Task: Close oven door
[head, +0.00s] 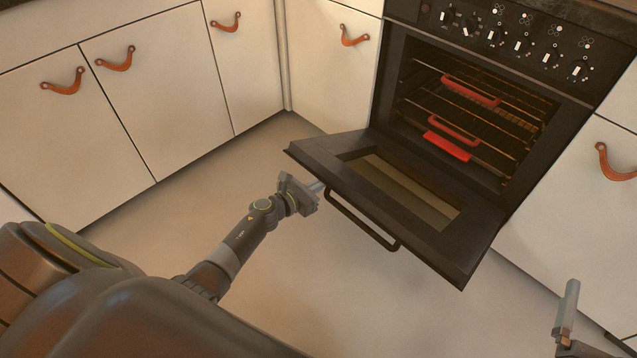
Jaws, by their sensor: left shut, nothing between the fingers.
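The black oven door (400,160) hangs open from the oven (390,75), folded down and outward, with its inner face and glass window upward. Its dark bar handle (362,222) shows beyond the door's front edge. My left gripper (318,187) is shut and empty at the door's front left edge, close to the left end of the handle. Its tips are partly hidden by the door's edge, so I cannot tell whether they touch. My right gripper (590,325) is partly in view at the bottom right, away from the door; its jaw state is unclear.
Inside the oven are wire racks (490,105) with red handles (470,90). Control knobs (520,45) line the panel above. White cabinets (160,90) with leather pulls stand left, and another cabinet (570,200) is on the right. The floor (300,270) before the door is clear.

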